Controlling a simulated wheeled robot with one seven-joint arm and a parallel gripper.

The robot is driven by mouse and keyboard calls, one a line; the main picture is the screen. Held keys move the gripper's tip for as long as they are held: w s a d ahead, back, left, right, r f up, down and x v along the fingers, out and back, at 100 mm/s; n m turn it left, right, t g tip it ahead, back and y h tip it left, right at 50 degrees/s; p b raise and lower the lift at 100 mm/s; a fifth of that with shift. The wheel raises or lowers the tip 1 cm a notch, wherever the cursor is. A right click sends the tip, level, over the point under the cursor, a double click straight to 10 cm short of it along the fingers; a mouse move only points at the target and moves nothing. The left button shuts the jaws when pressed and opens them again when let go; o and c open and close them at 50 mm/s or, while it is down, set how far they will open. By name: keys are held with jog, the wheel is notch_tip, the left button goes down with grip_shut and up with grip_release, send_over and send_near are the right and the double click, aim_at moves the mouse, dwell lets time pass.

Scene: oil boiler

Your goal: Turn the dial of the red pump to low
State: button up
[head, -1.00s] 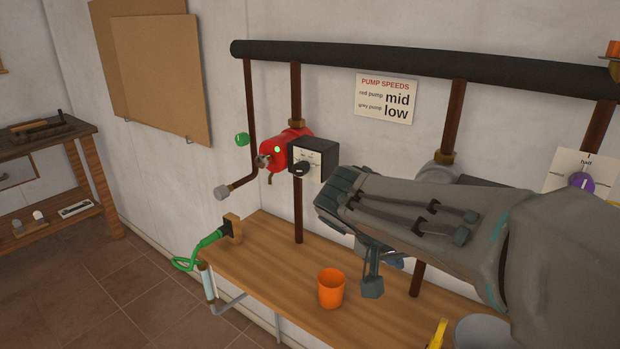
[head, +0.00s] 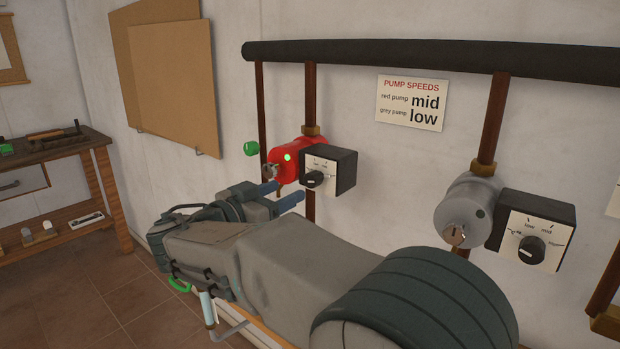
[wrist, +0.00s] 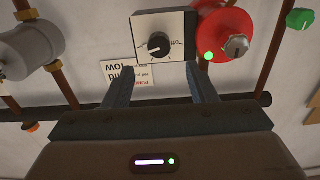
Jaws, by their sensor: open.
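The red pump (head: 285,165) is on a vertical pipe on the wall, with a green light. Its dial, a black knob (head: 314,179), is on the white face of a black box to its right. The wrist view, upside down, shows the knob (wrist: 160,45) and the red pump (wrist: 226,36). My gripper (head: 283,194) is open and empty, below and left of the dial in the head view. In the wrist view its fingers (wrist: 161,80) are spread below the dial face, apart from the knob. The dial's exact setting is too small to read surely.
A grey pump (head: 468,210) with its own dial (head: 531,249) is to the right. A sign (head: 411,102) reads red pump mid, grey pump low. A black horizontal pipe (head: 430,60) runs above. A green knob (head: 251,148) is left of the red pump.

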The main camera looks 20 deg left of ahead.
aim_at(308, 180)
jog(key=p+x, duration=0.1)
jog(key=x, duration=0.7)
jog(key=shift+w+d, duration=0.15)
jog(key=shift+w, duration=0.1)
jog(key=c, duration=1)
